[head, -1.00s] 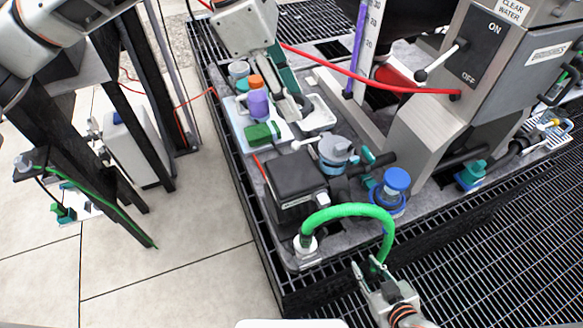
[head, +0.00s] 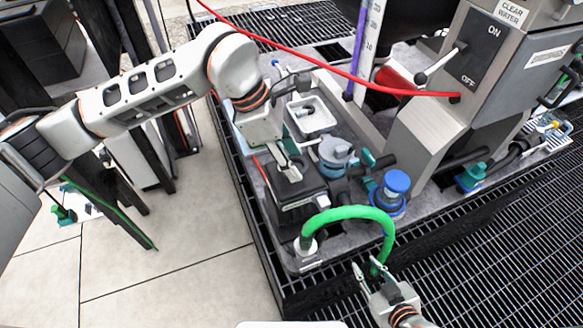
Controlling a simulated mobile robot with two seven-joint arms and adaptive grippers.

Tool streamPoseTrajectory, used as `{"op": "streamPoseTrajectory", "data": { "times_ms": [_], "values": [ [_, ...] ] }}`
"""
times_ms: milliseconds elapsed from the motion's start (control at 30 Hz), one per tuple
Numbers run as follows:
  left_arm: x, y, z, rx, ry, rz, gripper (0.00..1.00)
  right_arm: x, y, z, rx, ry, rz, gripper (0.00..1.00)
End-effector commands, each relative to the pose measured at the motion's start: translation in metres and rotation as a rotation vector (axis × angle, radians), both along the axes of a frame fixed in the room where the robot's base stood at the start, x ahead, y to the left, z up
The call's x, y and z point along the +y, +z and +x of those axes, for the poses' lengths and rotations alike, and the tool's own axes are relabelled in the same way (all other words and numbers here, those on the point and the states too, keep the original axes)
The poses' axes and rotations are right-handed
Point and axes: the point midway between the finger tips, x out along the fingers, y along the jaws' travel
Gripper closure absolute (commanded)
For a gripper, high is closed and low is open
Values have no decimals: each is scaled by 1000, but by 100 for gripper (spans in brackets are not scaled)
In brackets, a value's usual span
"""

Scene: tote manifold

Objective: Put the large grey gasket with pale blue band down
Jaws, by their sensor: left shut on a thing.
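My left gripper (head: 289,170) reaches in from the left and points down over the black box (head: 297,190) at the front of the grey deck. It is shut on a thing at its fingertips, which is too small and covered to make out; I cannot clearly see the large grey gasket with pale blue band. I cannot tell whether the fingertips touch the box top. My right gripper (head: 373,271) is at the bottom, its fingers apart on either side of the lower end of the green hose (head: 347,211).
A white tray (head: 327,124) lies behind my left gripper. A grey-lidded round housing (head: 337,151) and a blue-capped fitting (head: 396,183) stand right of the black box. A red hose (head: 340,70) crosses above the deck. Black grating (head: 480,240) lies at right.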

Motion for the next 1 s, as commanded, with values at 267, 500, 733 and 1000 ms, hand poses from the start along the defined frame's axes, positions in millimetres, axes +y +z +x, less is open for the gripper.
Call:
{"op": "streamPoseTrajectory", "data": {
  "times_ms": [267,500,733,1000],
  "values": [
    [0,-33,-1,4,1,0,77,0,-1,0,2,0,-1,73],
    [0,-37,0,0,0,0,77,-1,-4,-2,7,0,-2,73],
    [0,-39,0,0,0,1,45,-1,-6,-2,8,0,-2,73],
    [0,-39,0,0,0,1,45,-1,-5,-2,7,0,-2,73]
  ]
}}
